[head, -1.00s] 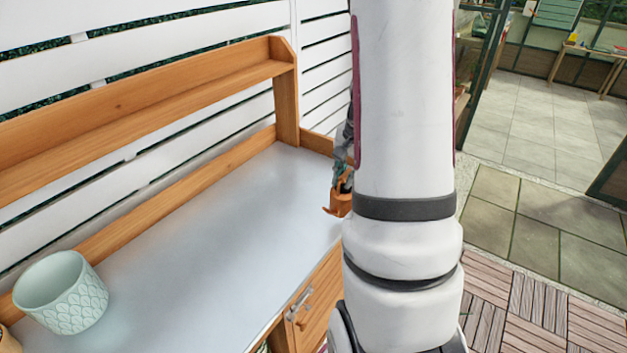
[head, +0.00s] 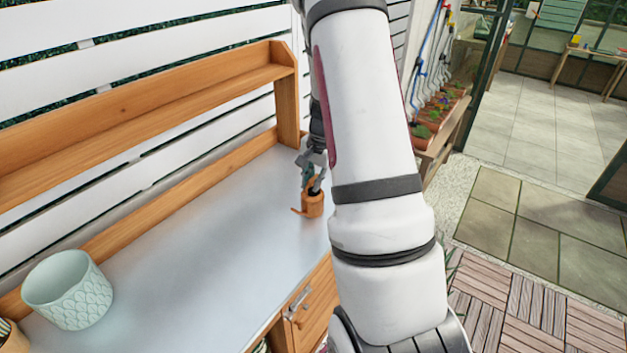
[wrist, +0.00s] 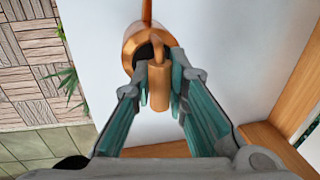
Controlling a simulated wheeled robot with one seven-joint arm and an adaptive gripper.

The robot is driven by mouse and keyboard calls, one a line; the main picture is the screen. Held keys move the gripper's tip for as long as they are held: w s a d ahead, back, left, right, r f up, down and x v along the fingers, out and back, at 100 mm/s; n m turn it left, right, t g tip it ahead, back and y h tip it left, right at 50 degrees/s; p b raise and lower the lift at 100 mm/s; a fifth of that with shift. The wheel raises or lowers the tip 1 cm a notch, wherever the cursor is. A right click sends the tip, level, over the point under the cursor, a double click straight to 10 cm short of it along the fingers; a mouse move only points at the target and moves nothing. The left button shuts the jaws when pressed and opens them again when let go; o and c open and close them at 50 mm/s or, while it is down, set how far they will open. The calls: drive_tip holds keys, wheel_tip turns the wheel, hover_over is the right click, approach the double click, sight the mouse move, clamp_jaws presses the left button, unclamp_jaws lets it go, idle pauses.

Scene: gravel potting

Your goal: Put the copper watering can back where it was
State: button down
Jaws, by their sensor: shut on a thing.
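The copper watering can (head: 313,206) is at the right end of the bench's grey top (head: 205,225), near its front edge, partly beside my arm. It looks upright, with its spout pointing left in the head view. In the wrist view the can (wrist: 130,52) shows from above, with its handle between my fingers. My gripper (wrist: 160,80) is shut on this handle; it also shows small in the head view (head: 314,184). I cannot tell whether the can's base touches the top or hangs just above it.
A pale green scalloped pot (head: 68,290) stands at the bench's near left. A wooden shelf (head: 150,95) runs along the back, with an upright post at the right end. The middle of the top is clear. Planters (head: 430,125) stand beyond my arm.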

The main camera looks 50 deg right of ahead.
drive_tip(key=shift+f, duration=0.1)
drive_tip(key=c, duration=1.6)
unclamp_jaws()
